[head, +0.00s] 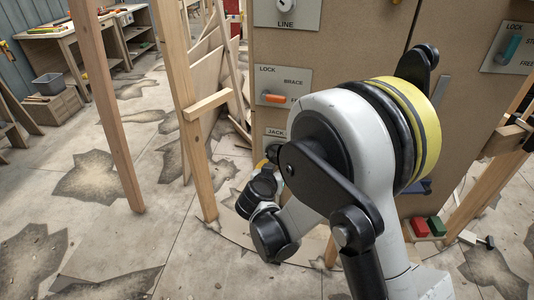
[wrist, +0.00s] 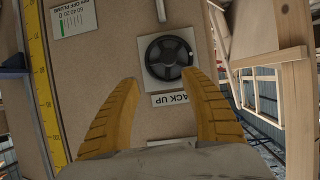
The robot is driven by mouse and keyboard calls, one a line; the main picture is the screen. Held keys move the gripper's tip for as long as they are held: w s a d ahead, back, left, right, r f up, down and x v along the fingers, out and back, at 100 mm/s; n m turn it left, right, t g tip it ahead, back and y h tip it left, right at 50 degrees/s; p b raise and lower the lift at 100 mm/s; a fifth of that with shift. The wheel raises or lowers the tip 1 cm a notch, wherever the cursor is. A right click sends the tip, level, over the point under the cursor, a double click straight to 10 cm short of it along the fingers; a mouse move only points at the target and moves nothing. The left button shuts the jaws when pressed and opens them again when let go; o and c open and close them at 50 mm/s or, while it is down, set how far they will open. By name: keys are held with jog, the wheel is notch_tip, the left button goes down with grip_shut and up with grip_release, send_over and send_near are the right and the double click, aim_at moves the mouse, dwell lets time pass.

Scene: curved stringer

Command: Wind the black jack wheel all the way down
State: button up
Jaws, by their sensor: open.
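The black jack wheel (wrist: 168,58) is a round spoked handwheel on a light plate in the wrist view, with a "JACK UP" label (wrist: 171,99) beside its rim. My gripper (wrist: 167,85) has two ribbed yellow fingers, spread apart and empty. The fingertips point at the wheel, one toward each side of it, and look short of its rim; I cannot tell the exact gap. In the head view my arm hides the wheel; only part of a plate marked "JACK" (head: 276,133) shows. My gripper is mostly hidden there behind my wrist.
Above the jack plate in the head view is a lock/brace plate with an orange lever (head: 274,98). A plate with a teal lever (head: 512,48) is at upper right. Wooden posts (head: 190,110) stand left of the panel. Red and green blocks (head: 428,227) lie low at right.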

aim_at(278, 160)
jog(key=b+x, duration=0.1)
jog(key=x, duration=0.2)
jog(key=a+b+x, duration=0.1)
jog(key=x, duration=0.2)
jog(key=f+b+x, duration=0.1)
jog(key=x, duration=0.3)
jog(key=shift+s+a+b, duration=0.1)
jog(key=shift+a+b, duration=0.2)
jog(key=shift+a, duration=0.1)
jog(key=shift+w+f, duration=0.1)
jog(key=shift+w, duration=0.35)
grip_shut()
